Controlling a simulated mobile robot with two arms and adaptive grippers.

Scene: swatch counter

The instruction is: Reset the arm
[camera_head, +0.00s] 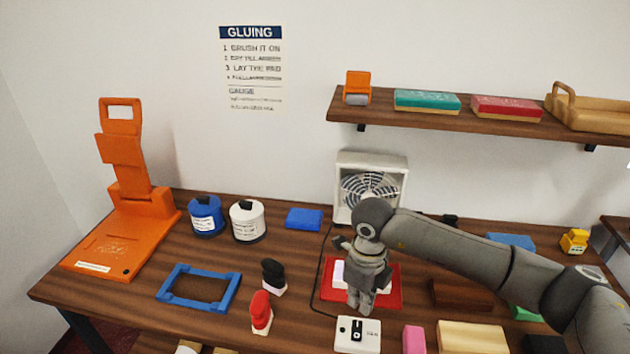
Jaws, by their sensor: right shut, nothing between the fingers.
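My right arm comes in from the right, and its gripper (360,300) points down over the red mat (390,298) in front of the fan. The gripper is shut with nothing between its fingers. It hides part of the mat and of the white block (339,274) on it. I cannot tell how high the fingertips are above the mat. My left gripper is not in view.
A white fan (345,205) stands behind the gripper, and a white switch box (358,335) in front. A blue frame (167,296), two jars (247,220) and an orange stand (120,245) are left. Several blocks lie under my right arm. A shelf (420,115) hangs above.

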